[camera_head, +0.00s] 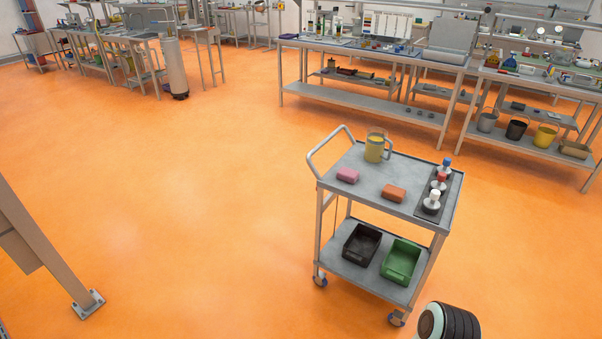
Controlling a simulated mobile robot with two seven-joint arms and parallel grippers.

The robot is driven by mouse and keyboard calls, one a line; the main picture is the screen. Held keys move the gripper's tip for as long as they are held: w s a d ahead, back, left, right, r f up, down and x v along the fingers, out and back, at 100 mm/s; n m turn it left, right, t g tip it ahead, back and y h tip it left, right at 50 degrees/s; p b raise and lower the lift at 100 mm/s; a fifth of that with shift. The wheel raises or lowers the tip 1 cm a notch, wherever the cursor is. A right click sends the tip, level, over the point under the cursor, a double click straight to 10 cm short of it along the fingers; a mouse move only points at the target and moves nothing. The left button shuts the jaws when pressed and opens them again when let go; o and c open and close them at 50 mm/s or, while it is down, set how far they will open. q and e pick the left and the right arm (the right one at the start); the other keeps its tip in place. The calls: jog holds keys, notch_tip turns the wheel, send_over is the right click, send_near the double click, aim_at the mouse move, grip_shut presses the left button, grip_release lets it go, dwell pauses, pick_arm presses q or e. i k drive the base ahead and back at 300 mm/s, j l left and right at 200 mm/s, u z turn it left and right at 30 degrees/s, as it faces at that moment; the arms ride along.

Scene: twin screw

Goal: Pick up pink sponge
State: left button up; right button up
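The pink sponge (347,175) lies on the top shelf of a grey metal cart (352,204), near its left edge by the handle. An orange-red sponge (394,193) lies to its right, apart from it. Nothing covers the pink sponge. Neither of my grippers is in view.
A jug with yellow contents (375,147) stands behind the sponges. Several capped bottles (432,202) stand in a dark tray at the cart's right. A black bin (362,244) and a green bin (401,261) sit on the lower shelf. Open orange floor (200,190) lies left of the cart.

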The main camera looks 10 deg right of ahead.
aim_at(345, 174)
jog(key=l+u, duration=0.25)
jog(key=u, duration=0.15)
jog(key=i+l+u, duration=0.1)
jog(key=l+u, duration=0.45)
jog(key=u, duration=0.2)
